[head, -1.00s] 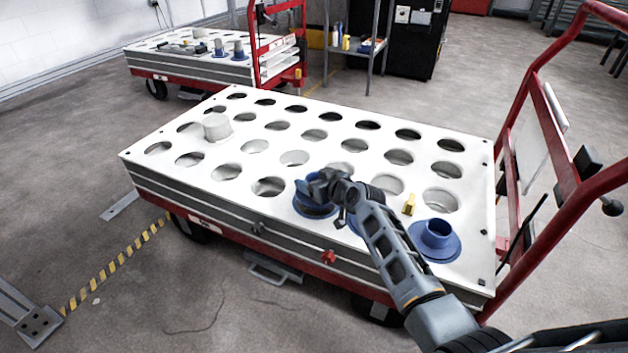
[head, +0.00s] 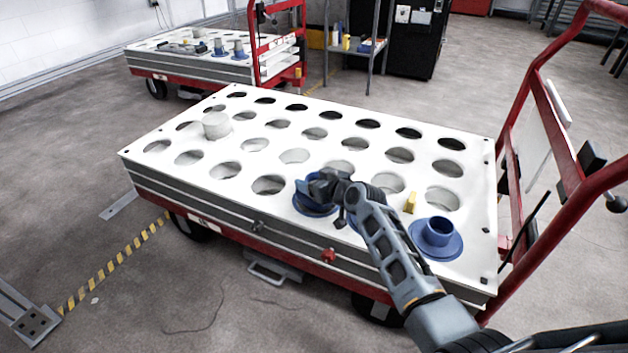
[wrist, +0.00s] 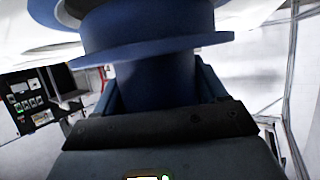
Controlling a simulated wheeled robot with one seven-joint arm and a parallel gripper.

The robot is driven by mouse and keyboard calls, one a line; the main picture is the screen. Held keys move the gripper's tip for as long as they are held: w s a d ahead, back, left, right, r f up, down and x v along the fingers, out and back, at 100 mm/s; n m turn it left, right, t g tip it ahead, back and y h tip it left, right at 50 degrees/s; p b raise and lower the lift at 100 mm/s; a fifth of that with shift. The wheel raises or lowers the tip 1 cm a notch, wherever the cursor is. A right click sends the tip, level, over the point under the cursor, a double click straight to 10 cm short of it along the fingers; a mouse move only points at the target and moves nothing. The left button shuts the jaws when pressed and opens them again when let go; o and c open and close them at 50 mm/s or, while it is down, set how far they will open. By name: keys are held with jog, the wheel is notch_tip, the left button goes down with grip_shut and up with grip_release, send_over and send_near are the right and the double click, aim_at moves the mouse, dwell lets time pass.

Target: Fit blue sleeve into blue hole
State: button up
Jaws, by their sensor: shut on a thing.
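My gripper (head: 318,187) is at the front row of holes in the white cart top. It is shut on a blue sleeve (wrist: 155,85), whose wide flange and tube fill the upper middle of the wrist view. In the head view the held sleeve (head: 303,186) is mostly hidden by my gripper. A blue ring (head: 314,209) lies around the hole just below it. I cannot tell whether the sleeve is in that hole or just above it. Another blue flanged sleeve (head: 437,236) stands upright at the front right corner of the cart top.
The white cart top (head: 300,160) has rows of open holes. A red handle frame (head: 545,130) rises at the right.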

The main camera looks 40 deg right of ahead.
jog(key=shift+f+b, duration=0.4)
jog(key=o, duration=1.3)
jog(key=shift+c, duration=0.2)
jog(key=p+v, duration=0.2)
jog(key=v, duration=0.6)
jog(key=shift+w, duration=0.1)
